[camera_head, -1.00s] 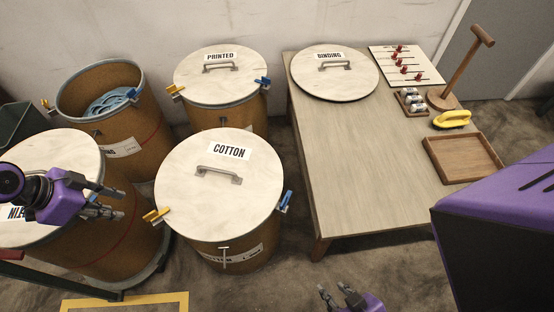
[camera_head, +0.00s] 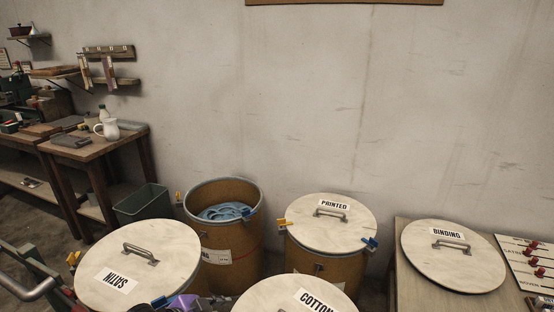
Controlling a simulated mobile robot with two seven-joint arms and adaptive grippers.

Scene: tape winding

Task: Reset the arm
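My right arm and gripper are out of view. The SATIN lid (camera_head: 150,268) lies at the lower left, and the COTTON lid (camera_head: 270,294) is cut off by the bottom edge. The PRINTED lid (camera_head: 310,230) sits on its drum. An open drum (camera_head: 235,255) holds blue tape coils (camera_head: 222,211). The BINDING lid (camera_head: 430,265) lies on the right table.
The peg board (camera_head: 520,258) lies right of the BINDING lid. A green bin (camera_head: 142,203) stands left of the open drum. Workbenches (camera_head: 95,150) with a white jug (camera_head: 108,130) and wall shelves (camera_head: 112,82) are at the left. The wall behind is mostly bare.

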